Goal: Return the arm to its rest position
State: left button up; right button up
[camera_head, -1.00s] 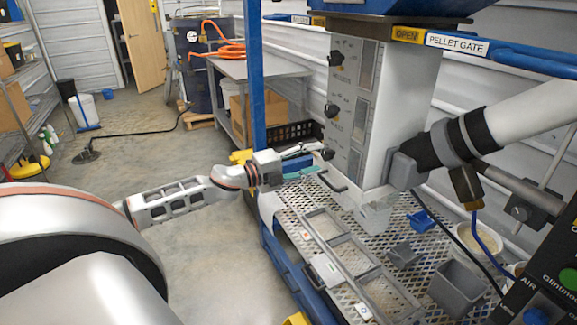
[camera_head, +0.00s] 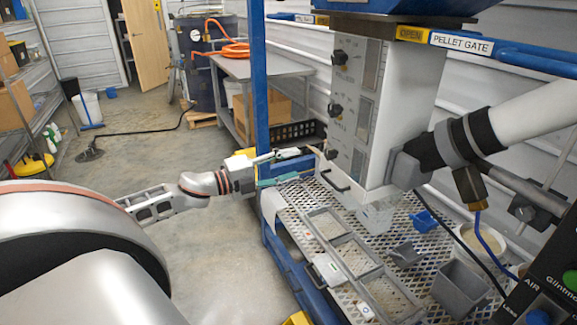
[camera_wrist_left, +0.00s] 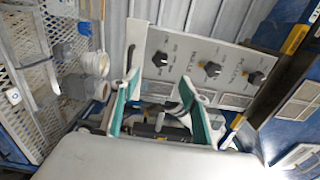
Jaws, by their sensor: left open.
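My left gripper (camera_head: 300,164) comes in from the left in the head view. Its two fingers are spread apart with nothing between them. It hovers just left of the control-panel face of the white hopper housing (camera_head: 400,130), above the far end of the perforated bench. Its teal-lined fingers also show open and empty in the left wrist view (camera_wrist_left: 160,85), with the knobbed control panel (camera_wrist_left: 205,65) beyond them. I cannot tell the exact gap to the panel. My right gripper is not in view.
The perforated bench (camera_head: 300,200) holds a tray with compartments (camera_head: 325,222), a grey bin (camera_head: 460,285), a blue scoop (camera_head: 424,221) and a clear cup (camera_head: 376,216) below the housing. A blue post (camera_head: 258,75) stands close behind my gripper. Open floor (camera_head: 215,245) lies left of the bench.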

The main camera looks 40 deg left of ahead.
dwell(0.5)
pick_arm(q)
jog(key=s+d+f+n+g+y, duration=0.1)
jog(key=s+d+f+n, duration=0.25)
jog(key=f, duration=0.45)
jog(key=s+d+f+n+y, duration=0.2)
jog(key=s+d+f+n, duration=0.15)
jog(key=f, duration=0.55)
jog(key=s+d+f+n+g+y, duration=0.1)
jog(key=s+d+f+n, duration=0.1)
jog(key=s+f+n, duration=0.45)
jog(key=s+d+f+n+g, duration=0.2)
jog(key=s+d+f, duration=0.3)
jog(key=d, duration=0.4)
jog(key=s+d+f+n+g, duration=0.2)
jog(key=s+d+f+n, duration=0.1)
jog(key=d+f, duration=0.5)
jog(key=shift+s+d, duration=0.75)
jog(key=shift+s, duration=0.1)
jog(key=shift+o, duration=0.4)
jog(key=shift+a+f, duration=0.1)
jog(key=shift+f, duration=0.05)
